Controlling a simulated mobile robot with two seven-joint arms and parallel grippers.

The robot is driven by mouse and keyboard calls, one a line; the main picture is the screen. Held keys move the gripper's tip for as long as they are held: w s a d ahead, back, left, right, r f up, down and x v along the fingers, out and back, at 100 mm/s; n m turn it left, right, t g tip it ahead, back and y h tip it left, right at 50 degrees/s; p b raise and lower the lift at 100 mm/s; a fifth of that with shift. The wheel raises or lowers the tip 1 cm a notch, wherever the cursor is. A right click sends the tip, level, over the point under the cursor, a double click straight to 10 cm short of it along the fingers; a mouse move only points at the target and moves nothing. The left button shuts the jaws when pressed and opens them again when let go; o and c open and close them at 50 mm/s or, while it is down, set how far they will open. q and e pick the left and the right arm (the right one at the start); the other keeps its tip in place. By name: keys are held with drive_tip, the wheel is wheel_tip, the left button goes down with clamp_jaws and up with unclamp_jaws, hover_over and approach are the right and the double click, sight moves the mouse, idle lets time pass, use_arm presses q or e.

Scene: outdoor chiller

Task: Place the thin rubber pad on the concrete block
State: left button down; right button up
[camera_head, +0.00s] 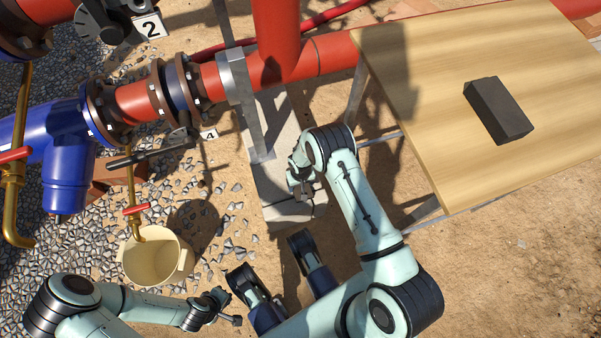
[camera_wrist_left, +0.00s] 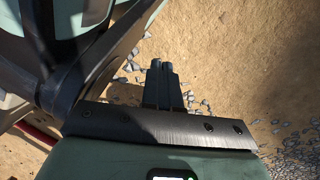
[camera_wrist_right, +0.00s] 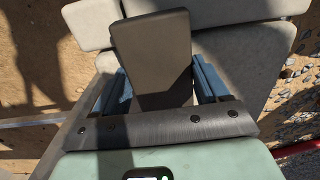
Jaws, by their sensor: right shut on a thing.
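My right gripper (camera_wrist_right: 150,88) is shut on a flat grey-brown rectangular pad (camera_wrist_right: 152,50), held between its two blue fingers. Below the pad in the right wrist view is the pale concrete block (camera_wrist_right: 245,65). In the head view the right gripper (camera_head: 300,187) is over the concrete block (camera_head: 268,180), beside the pipe support; the pad is hidden there by the arm. I cannot tell whether the pad touches the block. My left gripper (camera_wrist_left: 163,82) is shut and empty above the ground; it also shows at the lower left of the head view (camera_head: 230,308).
A wooden table (camera_head: 430,80) at the right carries a thick dark grey block (camera_head: 498,110). Red pipes (camera_head: 275,40) and a metal support post (camera_head: 250,110) stand close to the concrete block. A cream bucket (camera_head: 155,262) stands on gravel at the left.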

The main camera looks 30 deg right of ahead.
drive_tip(key=shift+f, duration=0.1)
drive_tip(key=o, duration=1.2)
use_arm(q)
drive_tip(key=shift+s+f, duration=0.1)
drive_tip(key=shift+s, duration=0.1)
drive_tip(key=shift+w, duration=0.1)
use_arm(e)
drive_tip(key=shift+r, duration=0.3)
wheel_tip(320, 180, up, 11)
drive_tip(key=p, duration=0.4)
use_arm(q)
drive_tip(key=w+d+r+t, duration=0.1)
drive_tip(key=w+r+t, duration=0.1)
drive_tip(key=w+r, duration=0.4)
drive_tip(key=shift+w+r+t, duration=0.3)
drive_tip(key=shift+w+t, duration=0.1)
drive_tip(key=shift+w, duration=0.25)
use_arm(e)
drive_tip(key=s+a+m+t+y, duration=0.1)
drive_tip(key=s+a, duration=0.1)
drive_tip(key=s, duration=0.5)
drive_tip(key=s+a+r+m+t, duration=0.1)
drive_tip(key=s+a+t, duration=0.1)
drive_tip(key=s, duration=0.6)
drive_tip(key=shift+s+a+y, duration=0.3)
drive_tip(key=shift+a+y, duration=0.1)
drive_tip(key=shift+a, duration=0.1)
